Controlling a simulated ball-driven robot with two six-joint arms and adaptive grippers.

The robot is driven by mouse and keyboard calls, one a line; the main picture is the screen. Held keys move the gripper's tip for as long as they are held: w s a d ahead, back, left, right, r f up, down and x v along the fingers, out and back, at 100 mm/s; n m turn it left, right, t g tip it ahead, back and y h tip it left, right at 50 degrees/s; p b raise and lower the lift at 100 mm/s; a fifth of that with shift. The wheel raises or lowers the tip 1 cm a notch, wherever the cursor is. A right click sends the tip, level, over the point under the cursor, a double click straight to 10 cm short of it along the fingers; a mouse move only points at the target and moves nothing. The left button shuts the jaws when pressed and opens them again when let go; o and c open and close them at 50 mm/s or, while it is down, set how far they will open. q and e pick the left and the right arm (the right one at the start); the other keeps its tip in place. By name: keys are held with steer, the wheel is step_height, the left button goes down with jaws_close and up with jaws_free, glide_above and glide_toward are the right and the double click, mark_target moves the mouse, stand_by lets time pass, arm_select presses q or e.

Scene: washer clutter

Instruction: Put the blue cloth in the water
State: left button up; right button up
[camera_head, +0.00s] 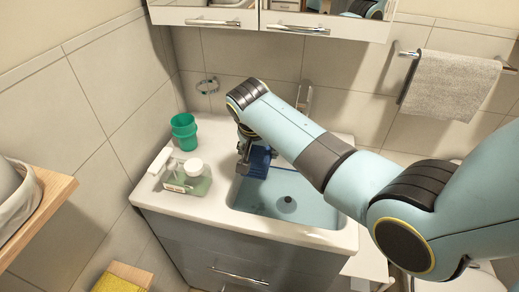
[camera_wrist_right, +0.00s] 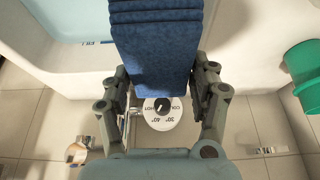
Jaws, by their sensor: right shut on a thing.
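The blue cloth (camera_head: 259,161) is folded and hangs in my right gripper (camera_head: 244,150), over the back left part of the basin in the head view. In the right wrist view the cloth (camera_wrist_right: 157,48) fills the space between the fingers of my right gripper (camera_wrist_right: 161,82), which is shut on it. The light blue water (camera_head: 270,194) fills the basin (camera_head: 232,205); its edge also shows at the top left of the wrist view. I cannot tell whether the cloth's lower end touches the water. My left gripper is not in view.
A mirror cabinet (camera_head: 262,18) hangs above; a grey towel (camera_head: 450,85) hangs right.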

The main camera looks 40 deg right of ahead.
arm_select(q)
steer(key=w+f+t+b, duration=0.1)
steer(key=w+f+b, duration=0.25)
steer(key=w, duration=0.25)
arm_select(e)
steer(key=f, duration=0.3)
steer(key=shift+s+f, duration=0.2)
steer(key=shift+f, duration=0.1)
step_height(320, 180, down, 7)
steer(key=b, duration=0.4)
steer(key=shift+f, duration=0.2)
steer(key=shift+f+b, duration=0.4)
steer(key=shift+f, duration=0.3)
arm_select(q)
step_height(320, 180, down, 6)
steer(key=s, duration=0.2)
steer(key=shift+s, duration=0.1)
arm_select(e)
steer(key=o, duration=1.1)
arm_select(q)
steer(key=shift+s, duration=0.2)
